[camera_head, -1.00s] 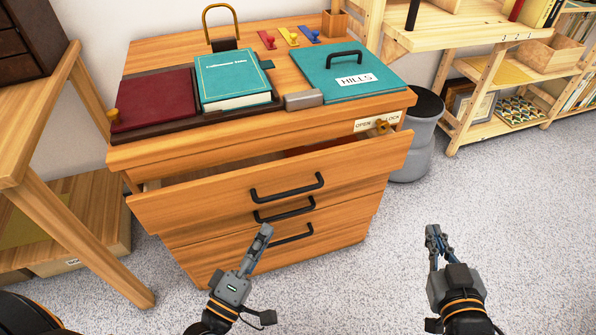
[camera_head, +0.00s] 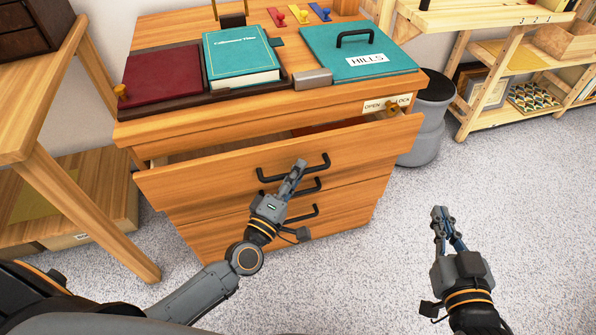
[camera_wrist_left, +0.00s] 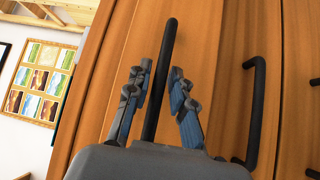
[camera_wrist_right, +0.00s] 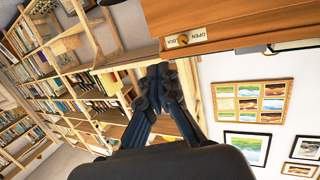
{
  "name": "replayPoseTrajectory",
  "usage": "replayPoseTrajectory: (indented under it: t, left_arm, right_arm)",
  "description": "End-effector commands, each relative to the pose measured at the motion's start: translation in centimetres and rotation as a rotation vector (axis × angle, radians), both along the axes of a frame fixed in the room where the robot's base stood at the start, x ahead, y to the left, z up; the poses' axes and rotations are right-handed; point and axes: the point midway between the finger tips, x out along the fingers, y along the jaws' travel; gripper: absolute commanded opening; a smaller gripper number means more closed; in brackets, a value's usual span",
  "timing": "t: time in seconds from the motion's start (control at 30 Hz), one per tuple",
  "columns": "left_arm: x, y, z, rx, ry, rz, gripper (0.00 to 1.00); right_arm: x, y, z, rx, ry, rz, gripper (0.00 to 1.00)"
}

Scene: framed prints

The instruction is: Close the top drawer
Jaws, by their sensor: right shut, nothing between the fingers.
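The top drawer (camera_head: 215,182) of the wooden cabinet is pulled part way out, with a dark gap showing behind its front. Its black bar handle (camera_head: 265,176) also shows in the left wrist view (camera_wrist_left: 160,75). My left gripper (camera_head: 297,167) is in front of the drawer near the handle. In the left wrist view its two fingers (camera_wrist_left: 158,100) are apart, with the handle lined up between them; I cannot tell whether they reach around it. My right gripper (camera_head: 441,213) is shut and empty, out to the right of the cabinet, above the floor.
Two lower drawers (camera_head: 235,222) look shut. The cabinet top (camera_head: 160,28) holds a red book (camera_head: 162,75), a teal book (camera_head: 238,58) and a teal HILLS case (camera_head: 350,62). An OPEN/LOCK knob (camera_head: 393,108) sits at the right. A grey bin (camera_head: 428,130) stands beside it. Carpet (camera_head: 530,220) is clear at right.

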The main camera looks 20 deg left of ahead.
Motion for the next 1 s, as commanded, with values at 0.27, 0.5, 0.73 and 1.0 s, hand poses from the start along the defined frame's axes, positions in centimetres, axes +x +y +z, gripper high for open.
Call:
replayPoseTrajectory:
  t: [0.27, 0.5, 0.73, 1.0]
  left_arm:
    - [0.5, -0.1, 0.1, -0.001, 0.001, -0.001, 0.22]
    - [0.5, -0.1, 0.1, 0.0, 0.0, -0.001, 0.0]
    - [0.5, -0.1, 0.0, 0.0, 0.001, -0.001, 0.0]
    - [3.2, 1.7, 0.0, 0.004, -0.003, 0.0, 0.0]
  right_arm:
    - [0.0, 0.0, 0.1, 0.002, -0.007, 0.0, 0.0]
    - [0.0, 0.1, 0.1, 0.002, -0.007, 0.001, 0.0]
    - [0.0, 0.1, 0.1, 0.002, -0.007, 0.001, 0.0]
    - [0.4, 0.5, 1.4, 0.018, -0.078, 0.01, 0.0]
